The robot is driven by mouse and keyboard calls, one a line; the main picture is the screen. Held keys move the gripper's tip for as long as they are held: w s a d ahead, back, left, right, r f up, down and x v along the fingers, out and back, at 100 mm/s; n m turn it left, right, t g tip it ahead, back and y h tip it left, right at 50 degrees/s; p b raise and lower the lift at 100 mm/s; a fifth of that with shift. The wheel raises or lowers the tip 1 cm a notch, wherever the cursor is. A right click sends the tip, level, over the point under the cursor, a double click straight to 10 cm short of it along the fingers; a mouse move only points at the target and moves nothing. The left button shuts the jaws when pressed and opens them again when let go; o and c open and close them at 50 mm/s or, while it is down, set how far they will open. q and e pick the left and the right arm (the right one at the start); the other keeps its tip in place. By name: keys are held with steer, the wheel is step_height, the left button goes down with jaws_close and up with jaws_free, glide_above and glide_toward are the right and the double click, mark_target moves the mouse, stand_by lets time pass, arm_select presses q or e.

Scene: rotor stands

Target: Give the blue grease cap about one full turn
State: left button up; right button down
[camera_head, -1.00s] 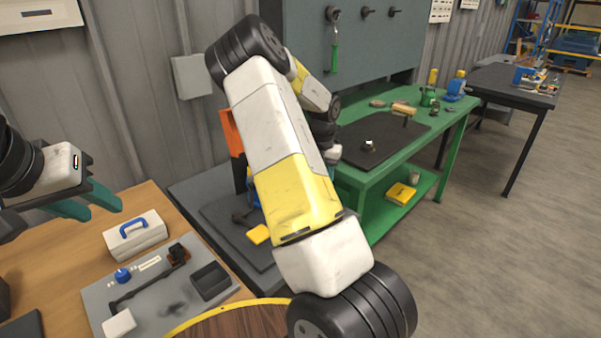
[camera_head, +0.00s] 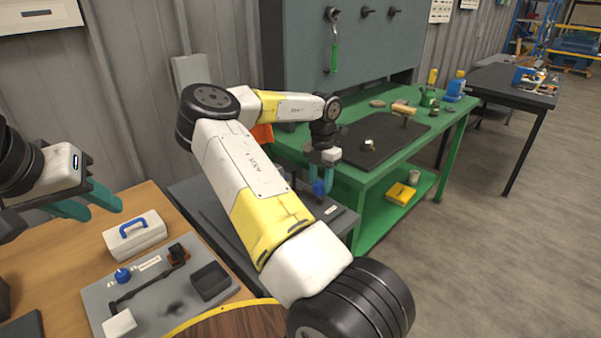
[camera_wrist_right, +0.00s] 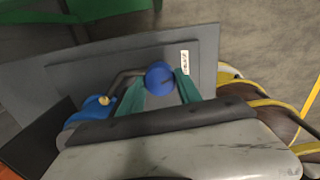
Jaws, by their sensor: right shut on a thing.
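The blue grease cap (camera_wrist_right: 159,77) sits between the two green fingertips of my right gripper (camera_wrist_right: 160,90) in the right wrist view. The gripper is shut on it. In the head view my right gripper (camera_head: 321,181) points down at the front of the grey bench, with the blue cap (camera_head: 319,187) at its fingertips. A dark bent pipe (camera_wrist_right: 122,80) runs to the cap, over a grey plate with a small white label (camera_wrist_right: 185,62). My left gripper (camera_head: 92,203) is open and empty above the wooden table at the left.
The wooden table holds a grey board (camera_head: 190,312) with another blue knob (camera_head: 122,276), and a white toolbox (camera_head: 135,236). The green workbench (camera_head: 370,178) stands just behind my right gripper. A blue part with a yellow knob (camera_wrist_right: 104,100) lies left of the cap in the wrist view.

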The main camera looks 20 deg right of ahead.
mark_target(320, 183)
steer(key=shift+w, duration=0.1)
steer(key=c, duration=0.8)
jaws_free()
steer(key=shift+r, duration=3.9)
